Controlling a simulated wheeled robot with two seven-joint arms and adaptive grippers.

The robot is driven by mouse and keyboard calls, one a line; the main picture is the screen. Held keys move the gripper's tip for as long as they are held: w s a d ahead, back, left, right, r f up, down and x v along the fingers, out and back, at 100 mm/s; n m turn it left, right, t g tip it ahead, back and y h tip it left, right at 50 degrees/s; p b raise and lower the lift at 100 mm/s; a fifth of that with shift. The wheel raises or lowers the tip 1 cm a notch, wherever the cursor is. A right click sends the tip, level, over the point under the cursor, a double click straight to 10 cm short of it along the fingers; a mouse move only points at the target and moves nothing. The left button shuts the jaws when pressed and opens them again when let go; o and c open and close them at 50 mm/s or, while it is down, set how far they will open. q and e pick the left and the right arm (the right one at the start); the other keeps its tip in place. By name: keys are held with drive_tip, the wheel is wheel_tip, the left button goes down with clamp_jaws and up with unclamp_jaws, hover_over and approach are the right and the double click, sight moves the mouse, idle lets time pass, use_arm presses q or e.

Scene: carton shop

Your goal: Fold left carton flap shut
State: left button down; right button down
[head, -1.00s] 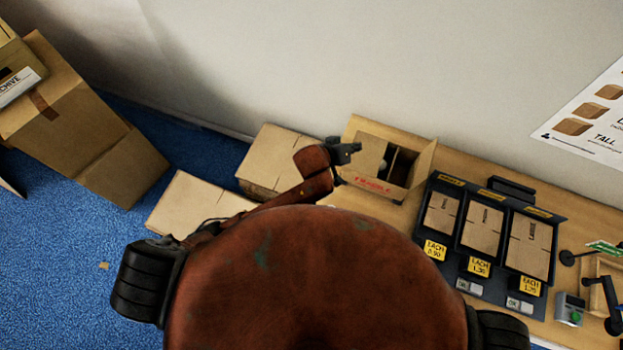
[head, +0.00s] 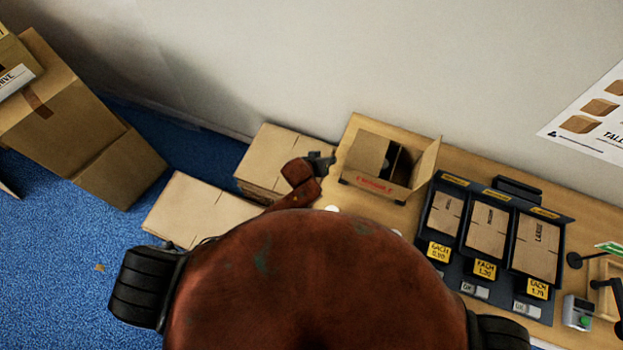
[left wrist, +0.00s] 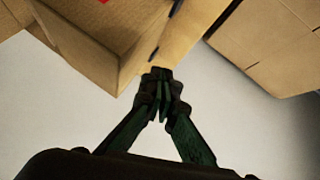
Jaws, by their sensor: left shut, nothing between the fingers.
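The open carton (head: 377,187), with a red mark on its front, stands on the wooden bench. A cardboard panel, seemingly the left flap (head: 366,152), lies over the left part of its top. The right flap (head: 427,163) sticks up and outward, and a dark opening shows between them. My left gripper (head: 331,158) is shut and empty just left of the carton, apart from the flap as far as I can tell. In the left wrist view its fingertips (left wrist: 161,78) are together beside the carton's wall (left wrist: 95,45). My right gripper is not in view.
Carton stacks (head: 275,160) and (head: 200,210) stand left of the bench. A black rack (head: 485,235) of flat cartons with yellow price tags is close on the carton's right. The wall is behind. Large boxes (head: 65,115) stand far left on blue carpet.

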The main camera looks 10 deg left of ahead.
use_arm(q)
drive_tip(key=s+a+f+b, duration=0.1)
drive_tip(key=a+f, duration=0.2)
drive_tip(key=f, duration=0.3)
drive_tip(key=s+a+f+g+y+b, duration=0.1)
drive_tip(key=a+f, duration=0.3)
drive_tip(key=f, duration=0.3)
drive_tip(key=shift+s+f+b, duration=0.25)
drive_tip(key=shift+f+b, duration=0.05)
drive_tip(key=shift+b, duration=0.05)
